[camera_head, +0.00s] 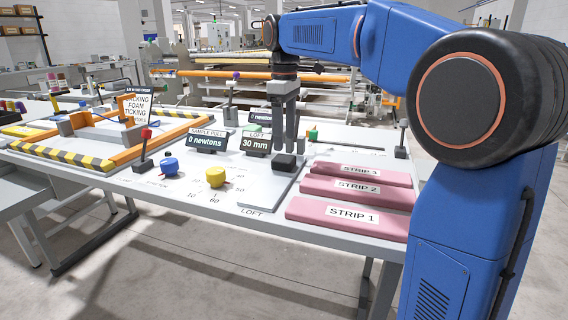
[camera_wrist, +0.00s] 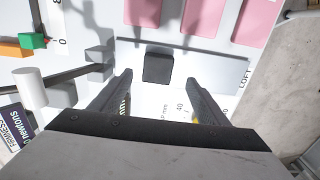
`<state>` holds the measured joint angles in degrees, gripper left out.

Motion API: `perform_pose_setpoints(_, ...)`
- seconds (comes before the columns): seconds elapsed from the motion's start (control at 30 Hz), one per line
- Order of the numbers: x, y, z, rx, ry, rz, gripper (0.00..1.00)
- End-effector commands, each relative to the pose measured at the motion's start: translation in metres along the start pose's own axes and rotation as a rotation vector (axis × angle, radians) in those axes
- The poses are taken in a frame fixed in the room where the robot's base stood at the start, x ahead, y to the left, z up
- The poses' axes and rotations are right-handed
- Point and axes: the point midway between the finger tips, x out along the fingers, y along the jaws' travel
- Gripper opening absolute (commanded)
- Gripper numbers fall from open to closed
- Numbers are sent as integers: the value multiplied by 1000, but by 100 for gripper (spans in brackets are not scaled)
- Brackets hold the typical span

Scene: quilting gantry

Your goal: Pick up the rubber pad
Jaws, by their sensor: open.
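The rubber pad, a small black block (camera_head: 284,161), lies at the far end of the flat grey loft plate on the table. In the wrist view the pad (camera_wrist: 158,67) shows as a dark square ahead of my fingertips. My gripper (camera_head: 290,146) points down close above the pad. In the wrist view my gripper (camera_wrist: 159,78) is open, with one finger to each side of the pad's line and nothing held between them. The remaining gap in height between fingertips and pad is hard to tell.
Pink strips (camera_head: 347,215) lie right of the plate. The "30 mm" sign (camera_head: 256,143) and the "0 newtons" sign (camera_head: 207,141) stand left of my gripper. A yellow knob (camera_head: 215,176) and a blue knob (camera_head: 169,166) stand nearer the front left. A grey block (camera_wrist: 99,60) is beside my left finger.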

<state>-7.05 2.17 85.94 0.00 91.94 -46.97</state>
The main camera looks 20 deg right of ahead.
Motion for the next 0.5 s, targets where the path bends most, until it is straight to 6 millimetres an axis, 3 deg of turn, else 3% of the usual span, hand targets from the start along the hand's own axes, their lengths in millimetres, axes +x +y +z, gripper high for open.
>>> perform_pose_setpoints(0.27,18,1,0,0,0,0,69)
perform_pose_setpoints(0.5,49,4,-3,0,-1,-1,69)
